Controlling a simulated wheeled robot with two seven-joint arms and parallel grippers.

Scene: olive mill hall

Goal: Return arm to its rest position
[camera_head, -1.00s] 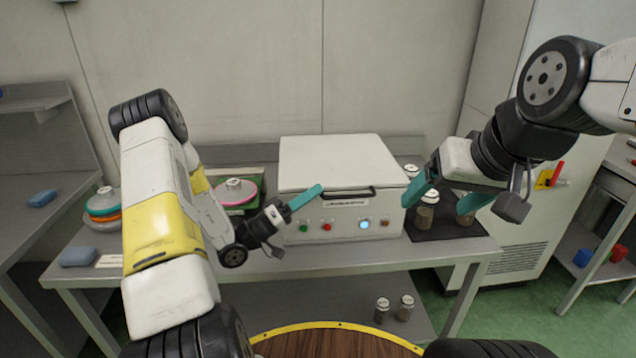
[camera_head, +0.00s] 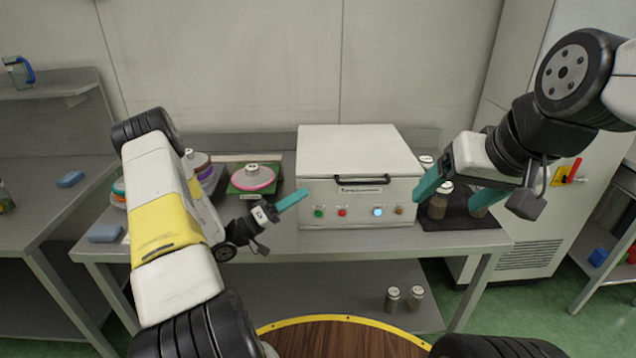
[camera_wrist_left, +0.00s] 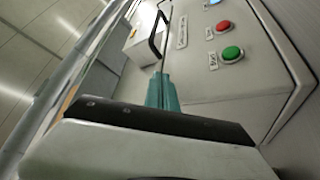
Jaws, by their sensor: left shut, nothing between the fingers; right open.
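My left gripper (camera_head: 291,200) is shut and empty, its teal fingers together in front of the left part of the white box machine (camera_head: 360,158). In the left wrist view its shut fingers (camera_wrist_left: 162,92) point toward the machine's black handle (camera_wrist_left: 157,32), with the green button (camera_wrist_left: 231,52) and red button (camera_wrist_left: 223,26) to the right. My right gripper (camera_head: 450,192) is open, its two teal fingers apart at the machine's right side, in front of jars (camera_head: 438,204) on a dark mat. Nothing is seen held in it.
The machine stands on a grey metal table (camera_head: 330,242). Left of it, a pink-rimmed disc stack (camera_head: 252,178) sits on a green tray. A blue sponge (camera_head: 104,233) lies at the table's left end. Two jars (camera_head: 403,298) stand on the lower shelf.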

